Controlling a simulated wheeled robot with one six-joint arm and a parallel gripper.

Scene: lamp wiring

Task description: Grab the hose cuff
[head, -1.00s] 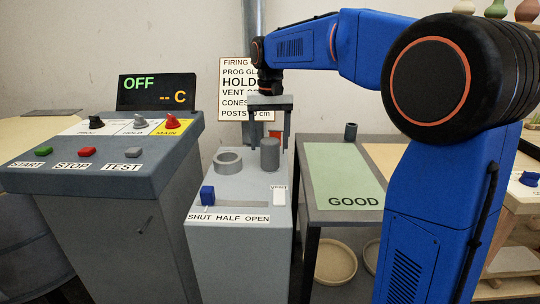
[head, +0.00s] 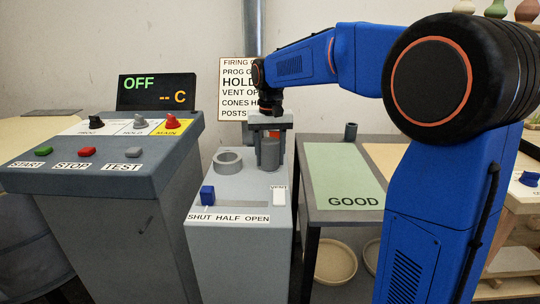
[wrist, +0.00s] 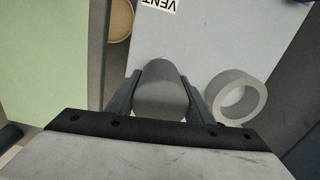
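The hose cuff appears to be the plain grey upright cylinder (head: 270,153) on the grey pedestal's top, though no label on it is readable. My gripper (head: 270,160) is down over it, pointing downward, with one finger on each side. In the wrist view the cylinder (wrist: 161,95) stands between the two fingers (wrist: 160,76), very close to both. Whether the fingers touch it or leave a thin gap cannot be told. The gripper partly covers its upper part in the head view.
A grey open ring (head: 228,162) stands just left of the cylinder on the pedestal (head: 240,240). In front are a blue slider knob (head: 207,195) and a white vent tag (head: 279,196). A control console (head: 100,165) stands left; a table with a green GOOD mat (head: 343,175) stands right.

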